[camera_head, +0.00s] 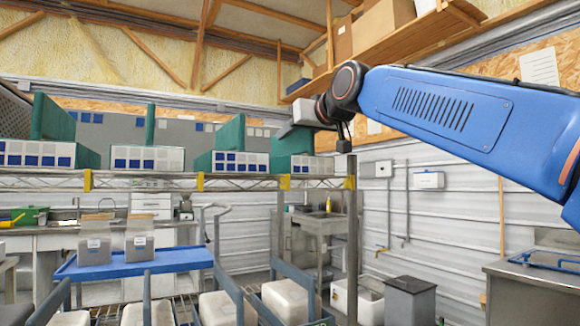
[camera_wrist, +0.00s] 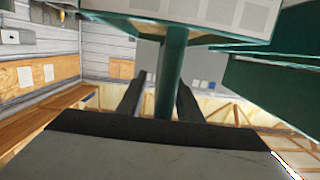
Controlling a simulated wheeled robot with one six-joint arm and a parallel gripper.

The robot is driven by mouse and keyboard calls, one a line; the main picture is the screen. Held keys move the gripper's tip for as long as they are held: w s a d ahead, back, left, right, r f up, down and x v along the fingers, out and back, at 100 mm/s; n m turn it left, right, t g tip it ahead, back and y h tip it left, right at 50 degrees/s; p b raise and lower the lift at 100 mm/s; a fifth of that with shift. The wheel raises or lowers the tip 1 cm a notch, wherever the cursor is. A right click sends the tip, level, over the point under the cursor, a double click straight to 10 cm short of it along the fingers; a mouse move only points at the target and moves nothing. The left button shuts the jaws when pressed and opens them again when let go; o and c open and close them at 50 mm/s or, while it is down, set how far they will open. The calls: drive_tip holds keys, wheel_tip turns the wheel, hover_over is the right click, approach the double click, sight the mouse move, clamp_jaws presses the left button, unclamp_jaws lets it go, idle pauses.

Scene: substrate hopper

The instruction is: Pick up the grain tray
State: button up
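No label that I can read marks the grain tray. Several green and white bins stand in a row on a wire rack in the head view; the rightmost bin (camera_head: 304,165) has a white front with blue squares. My gripper (camera_wrist: 161,80) is at its upper part, with its grey body just above it in the head view. In the wrist view a green upright post (camera_wrist: 171,75) stands between my two dark fingers. It is close to the right finger, with a gap to the left one, so the gripper looks open. The fingertips are hidden in the head view.
A wooden shelf (camera_head: 390,46) with cardboard boxes hangs above and behind my arm. Below the rack, a blue cart top (camera_head: 133,263) carries two grey containers. White bins stand in front. A metal bench (camera_head: 535,283) is at the right.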

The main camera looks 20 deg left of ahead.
clamp_jaws()
drive_tip(key=shift+r, duration=0.1)
idle(1.3)
